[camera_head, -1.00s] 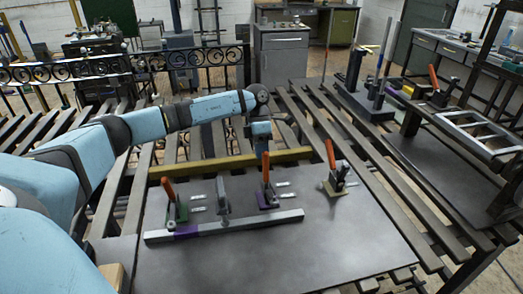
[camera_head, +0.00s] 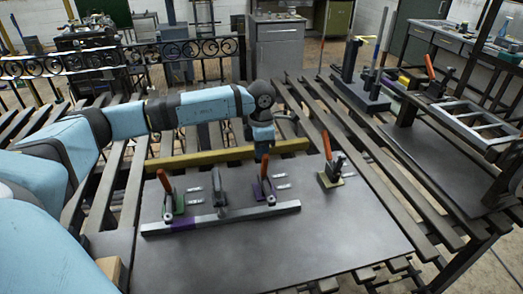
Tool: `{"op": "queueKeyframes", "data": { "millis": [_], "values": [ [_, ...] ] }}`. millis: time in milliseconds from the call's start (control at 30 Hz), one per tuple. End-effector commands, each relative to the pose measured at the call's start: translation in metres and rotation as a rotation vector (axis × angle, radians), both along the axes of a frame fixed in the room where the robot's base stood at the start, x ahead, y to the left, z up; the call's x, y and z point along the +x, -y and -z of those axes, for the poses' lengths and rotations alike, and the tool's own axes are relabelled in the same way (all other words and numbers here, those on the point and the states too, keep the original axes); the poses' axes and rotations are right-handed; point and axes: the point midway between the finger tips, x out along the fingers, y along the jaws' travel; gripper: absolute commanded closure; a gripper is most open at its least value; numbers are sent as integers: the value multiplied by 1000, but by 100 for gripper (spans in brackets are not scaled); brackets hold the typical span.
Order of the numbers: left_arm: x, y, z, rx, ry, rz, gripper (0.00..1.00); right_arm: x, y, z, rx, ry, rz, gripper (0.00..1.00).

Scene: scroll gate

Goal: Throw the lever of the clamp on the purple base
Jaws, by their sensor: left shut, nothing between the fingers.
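The clamp on the purple base (camera_head: 259,192) stands on the grey plate (camera_head: 300,240), right of centre in the row. Its orange lever (camera_head: 263,170) stands upright. My left gripper (camera_head: 263,152) points down at the top of this lever, from behind it. The gripper is shut with nothing held; whether it touches the lever I cannot tell. A clamp on a green base (camera_head: 178,204), with an upright orange lever, stands at the left. A grey clamp (camera_head: 221,193) stands between them. Another clamp with an orange lever stands on a yellow-green base (camera_head: 330,181) at the right.
A grey bar (camera_head: 225,217) with a purple section lies along the front of the clamps. A yellow bar (camera_head: 215,154) lies behind them. A grey block with posts (camera_head: 365,95) and a ladder-like frame (camera_head: 470,122) are at the right. The front of the plate is clear.

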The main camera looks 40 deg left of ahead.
Motion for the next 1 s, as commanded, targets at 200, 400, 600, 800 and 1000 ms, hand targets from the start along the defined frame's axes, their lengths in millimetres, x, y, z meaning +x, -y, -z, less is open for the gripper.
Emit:
{"op": "queueKeyframes", "data": {
  "millis": [200, 400, 600, 800, 1000],
  "values": [
    [2, -1, -18, -2, 4, 1, 100, 0, 0, 1, 1, 0, 1, 100],
    [5, -5, -61, -1, 4, 1, 100, 0, 0, 4, 2, -3, 2, 100],
    [8, -9, -104, -2, 4, 1, 100, 1, -1, 4, 4, -2, 3, 100],
    [10, -11, -130, -1, 2, 0, 100, 1, -1, 4, 6, -2, 4, 100],
    [10, -12, -137, -1, -1, 0, 100, 1, -1, 4, 6, -2, 4, 100]
  ]
}}
